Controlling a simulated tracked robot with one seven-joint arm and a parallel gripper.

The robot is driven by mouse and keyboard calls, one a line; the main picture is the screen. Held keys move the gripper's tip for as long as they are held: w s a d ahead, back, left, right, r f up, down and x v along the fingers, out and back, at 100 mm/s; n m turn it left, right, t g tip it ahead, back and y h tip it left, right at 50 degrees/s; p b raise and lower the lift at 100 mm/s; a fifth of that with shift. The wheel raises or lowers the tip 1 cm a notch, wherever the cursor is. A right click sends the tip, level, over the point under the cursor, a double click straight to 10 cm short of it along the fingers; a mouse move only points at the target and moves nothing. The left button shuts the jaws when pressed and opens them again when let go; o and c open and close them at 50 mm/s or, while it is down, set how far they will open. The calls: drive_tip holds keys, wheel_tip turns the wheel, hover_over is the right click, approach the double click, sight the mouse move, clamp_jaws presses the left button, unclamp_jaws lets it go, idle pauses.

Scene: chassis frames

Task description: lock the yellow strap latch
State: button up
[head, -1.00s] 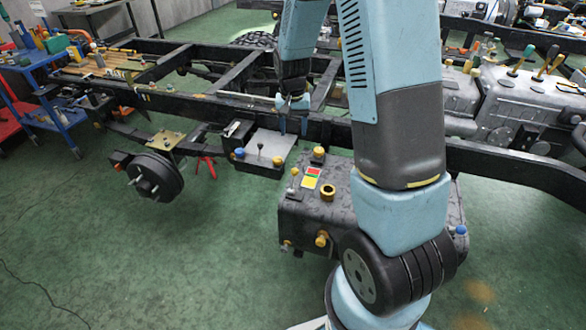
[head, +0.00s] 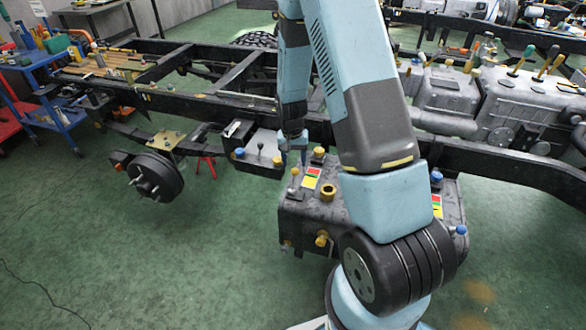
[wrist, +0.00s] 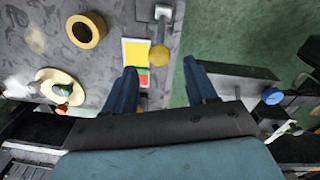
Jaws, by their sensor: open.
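A lever with a yellow knob and grey stem, apparently the yellow strap latch (head: 294,172), stands at the left edge of the dark grey tank (head: 345,210). In the wrist view the yellow knob (wrist: 159,55) shows beside yellow and red-green labels, its stem running up the picture. My gripper (head: 293,156) is just above and behind the knob in the head view. In the wrist view my gripper (wrist: 160,84) is open, with its two dark blue fingers well apart. The knob lies ahead in the gap between them; I see no contact.
A yellow ring cap (head: 328,192) and other yellow knobs stand on the tank. The black chassis rail (head: 220,107) runs behind. A wheel hub (head: 153,177) is at left. Green floor is clear in front.

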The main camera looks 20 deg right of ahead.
sight(295, 168)
drive_tip(key=shift+d+f, duration=0.1)
drive_tip(key=shift+f, duration=2)
drive_tip(key=shift+c, duration=0.2)
clamp_jaws()
